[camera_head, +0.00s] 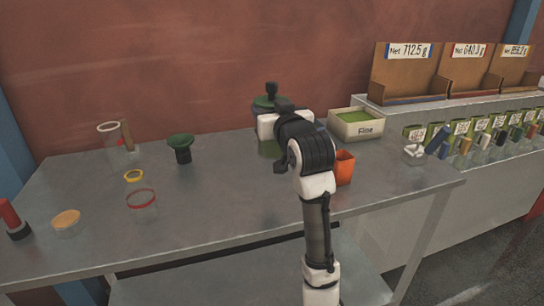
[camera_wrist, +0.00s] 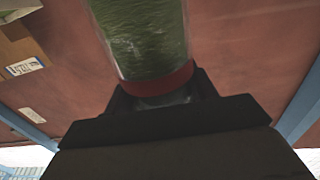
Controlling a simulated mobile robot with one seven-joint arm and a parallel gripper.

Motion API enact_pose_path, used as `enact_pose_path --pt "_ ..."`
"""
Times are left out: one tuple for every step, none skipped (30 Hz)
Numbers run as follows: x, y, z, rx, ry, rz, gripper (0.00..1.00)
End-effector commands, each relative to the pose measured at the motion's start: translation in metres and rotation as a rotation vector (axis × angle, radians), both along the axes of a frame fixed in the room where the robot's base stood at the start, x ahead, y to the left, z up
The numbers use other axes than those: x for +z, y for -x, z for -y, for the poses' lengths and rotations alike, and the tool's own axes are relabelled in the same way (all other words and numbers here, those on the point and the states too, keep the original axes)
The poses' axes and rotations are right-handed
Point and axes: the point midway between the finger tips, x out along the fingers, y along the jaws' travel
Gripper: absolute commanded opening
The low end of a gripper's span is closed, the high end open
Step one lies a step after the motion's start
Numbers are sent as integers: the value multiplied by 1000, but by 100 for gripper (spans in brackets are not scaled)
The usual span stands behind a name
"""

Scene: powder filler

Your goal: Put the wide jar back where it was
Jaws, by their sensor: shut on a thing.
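My gripper (camera_head: 270,130) is at the back middle of the metal table, seen from behind in the head view. It is shut on a clear jar of green powder (camera_wrist: 145,35), which has a red band (camera_wrist: 158,85) near the fingers in the wrist view. A dark, green-topped piece with a knob (camera_head: 271,92) shows just above and behind the gripper. I cannot tell whether the jar touches the table.
A bin labelled Fine (camera_head: 356,124) is right. The front middle is clear.

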Motion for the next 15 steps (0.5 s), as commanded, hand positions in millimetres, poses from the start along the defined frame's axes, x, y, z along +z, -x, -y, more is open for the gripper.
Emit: enact_pose_path --pt "-14 0 1 -1 -2 -4 35" --pt "-22 0 1 -1 -1 -3 35" --pt "-31 0 1 -1 -2 -4 35" --pt "-38 0 0 -1 -2 -4 35" --pt "-44 0 0 -1 -2 -2 35" --pt "-52 0 1 -1 0 -2 35" --pt "-56 0 1 -2 -1 0 35" --pt "-61 0 1 -2 -2 -2 35" --pt "-65 0 1 -2 -1 0 35" --pt "-68 0 1 -1 0 0 35" --pt "-71 0 0 -1 1 1 35" --pt "-72 0 0 0 1 3 35" --pt "-74 0 0 0 1 3 35" --pt "-76 0 0 0 1 1 35" --pt "-81 0 0 0 0 0 35"
